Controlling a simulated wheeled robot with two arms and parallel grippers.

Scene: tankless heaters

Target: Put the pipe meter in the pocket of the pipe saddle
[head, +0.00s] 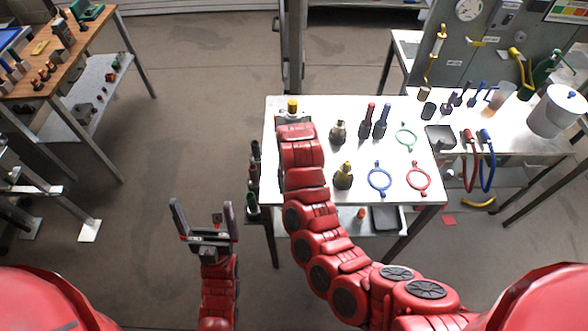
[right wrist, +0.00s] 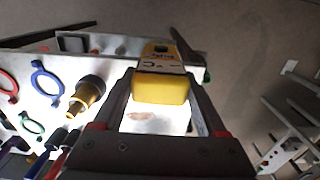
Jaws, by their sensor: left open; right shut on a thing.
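The pipe meter (right wrist: 161,88) is a yellow block with a pale label face marked °C. My right gripper (right wrist: 160,95) is shut on it, one finger on each side. In the head view the yellow top of the meter (head: 292,105) shows at the far left corner of the white table, just beyond my right arm. The arm hides most of what lies there. I cannot make out the pipe saddle or its pocket for sure. My left gripper (head: 202,207) is open and empty, over the floor left of the table.
The white table (head: 310,192) holds dark and brass fittings, red and blue handled tools (head: 381,122), and green, blue and red rings (head: 379,179). A bench with a white bucket (head: 556,110) is at right.

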